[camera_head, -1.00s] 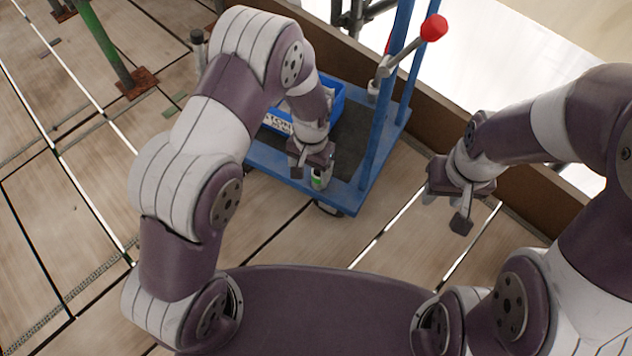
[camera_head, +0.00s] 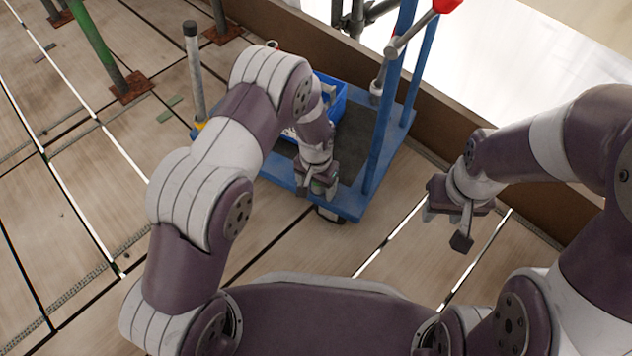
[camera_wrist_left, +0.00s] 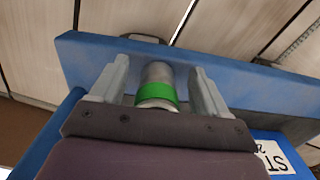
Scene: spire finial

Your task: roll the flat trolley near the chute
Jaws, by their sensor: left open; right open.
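The flat trolley (camera_head: 350,204) is blue with a dark deck mat and stands on the plank floor ahead of me. Upright blue posts (camera_head: 380,130) rise at its right side. My left gripper (camera_head: 317,190) is over its near edge, open, with its fingers on either side of a small grey cylinder with a green band. In the left wrist view the cylinder (camera_wrist_left: 157,85) sits between the spread fingers (camera_wrist_left: 158,75), beside the trolley's blue edge (camera_wrist_left: 250,90). I cannot tell whether the fingers touch it. My right gripper (camera_head: 460,222) is open and empty, right of the trolley. I cannot identify a chute.
A blue bin (camera_head: 332,100) sits on the trolley. A lever with a red knob (camera_head: 440,6) stands near the posts. A brown board (camera_head: 440,125) runs along the right edge of the floor. A green pole (camera_head: 92,45) stands at the left. Planks in front are clear.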

